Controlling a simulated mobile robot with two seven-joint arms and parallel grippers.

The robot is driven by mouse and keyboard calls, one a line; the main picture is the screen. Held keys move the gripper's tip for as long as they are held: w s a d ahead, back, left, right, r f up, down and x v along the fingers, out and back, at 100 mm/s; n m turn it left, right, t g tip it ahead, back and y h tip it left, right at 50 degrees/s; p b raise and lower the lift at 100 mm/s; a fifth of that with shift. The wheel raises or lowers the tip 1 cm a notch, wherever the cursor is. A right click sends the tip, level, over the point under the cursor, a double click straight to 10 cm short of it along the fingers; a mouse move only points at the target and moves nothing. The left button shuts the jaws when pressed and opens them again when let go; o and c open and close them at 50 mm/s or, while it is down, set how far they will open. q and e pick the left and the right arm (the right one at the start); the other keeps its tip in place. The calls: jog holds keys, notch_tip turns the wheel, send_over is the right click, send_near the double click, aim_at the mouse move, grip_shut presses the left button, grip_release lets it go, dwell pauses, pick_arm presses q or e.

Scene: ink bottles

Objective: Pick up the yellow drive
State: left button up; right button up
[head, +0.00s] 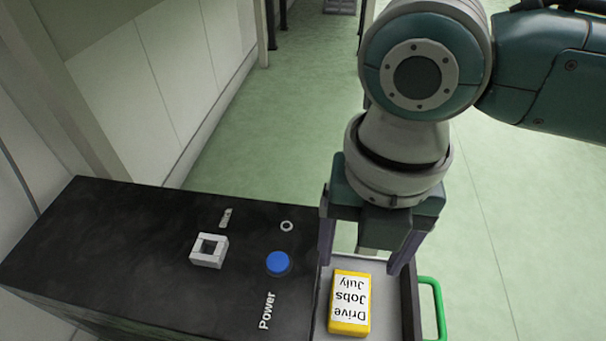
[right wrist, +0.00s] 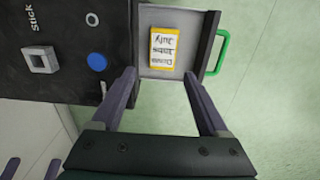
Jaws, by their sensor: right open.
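The yellow drive (head: 350,303) is a small yellow block with a white label reading "Drive Jobs July". It lies flat in the open grey drawer (head: 378,328) at the right side of the black box. My right gripper (head: 366,259) is open and points down over the drawer, near the drive's far end. In the right wrist view the drive (right wrist: 165,49) shows ahead of the two fingertips (right wrist: 160,73), apart from them, and nothing is between the fingers. In the right wrist view, two purple fingers at the lower left look like my left gripper (right wrist: 32,168), spread apart and empty.
The black box (head: 120,250) carries a blue button (head: 278,262) marked "Power", a white square socket (head: 209,250) and a small ring (head: 286,226). A green handle (head: 437,305) is on the drawer's right side. Green floor lies open to the right; a pale wall stands left.

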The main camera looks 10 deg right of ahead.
jog(key=f, duration=0.1)
jog(key=b, duration=0.4)
send_over(351, 299)
notch_tip(351, 299, down, 5)
jog(key=shift+d+f, duration=0.1)
jog(key=shift+d, duration=0.05)
jog(key=shift+f+b, duration=0.45)
jog(key=shift+f, duration=0.05)
notch_tip(351, 299, down, 6)
jog(key=b, duration=0.4)
jog(key=shift+r, duration=0.25)
pick_arm(q)
notch_tip(351, 299, down, 10)
jog(key=shift+d, duration=0.15)
pick_arm(e)
jog(key=shift+r, duration=0.1)
pick_arm(q)
jog(key=shift+r, duration=0.1)
pick_arm(e)
jog(key=c, duration=1.2)
